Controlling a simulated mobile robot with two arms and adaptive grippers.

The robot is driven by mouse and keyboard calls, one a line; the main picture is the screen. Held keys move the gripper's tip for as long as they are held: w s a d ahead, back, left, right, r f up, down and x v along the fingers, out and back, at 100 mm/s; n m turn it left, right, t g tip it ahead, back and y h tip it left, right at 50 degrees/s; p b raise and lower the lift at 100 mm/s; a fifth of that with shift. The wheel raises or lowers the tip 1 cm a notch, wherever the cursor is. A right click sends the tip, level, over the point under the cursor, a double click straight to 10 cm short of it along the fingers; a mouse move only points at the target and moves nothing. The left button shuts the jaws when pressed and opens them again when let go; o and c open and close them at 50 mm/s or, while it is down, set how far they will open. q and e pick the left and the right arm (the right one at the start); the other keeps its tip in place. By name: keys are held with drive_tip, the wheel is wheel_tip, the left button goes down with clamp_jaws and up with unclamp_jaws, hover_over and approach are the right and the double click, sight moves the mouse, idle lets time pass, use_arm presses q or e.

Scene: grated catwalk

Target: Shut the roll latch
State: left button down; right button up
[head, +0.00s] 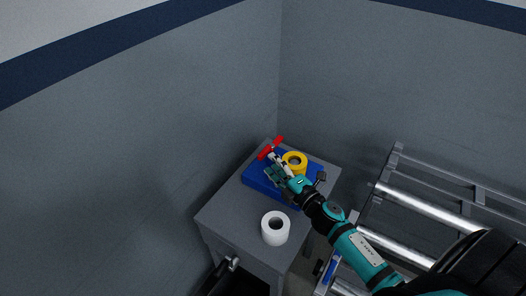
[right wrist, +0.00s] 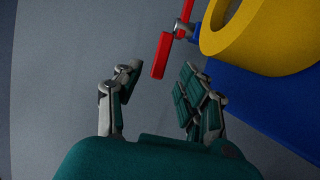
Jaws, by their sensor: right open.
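The latch's red bar (head: 271,147) stands at the far end of a blue base (head: 254,178) on a grey stand. In the right wrist view the red bar (right wrist: 161,56) is crossed by a small metal pivot (right wrist: 182,31), beside a yellow roll (right wrist: 245,40). The yellow roll (head: 302,157) sits on the blue base in the head view. My right gripper (head: 277,172) is open over the base, just short of the red bar. In the wrist view its fingers (right wrist: 160,78) are apart and empty, with the bar's near end ahead of the gap. My left gripper is not in view.
A white roll (head: 275,237) stands on the near part of the grey stand (head: 232,218). Grey walls (head: 150,130) meet behind it. A frame with metal rollers (head: 430,205) is at the right. The stand's left part is clear.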

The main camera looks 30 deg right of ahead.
sight(265, 156)
drive_tip(key=w, duration=0.6)
drive_tip(key=shift+a, duration=0.4)
clamp_jaws()
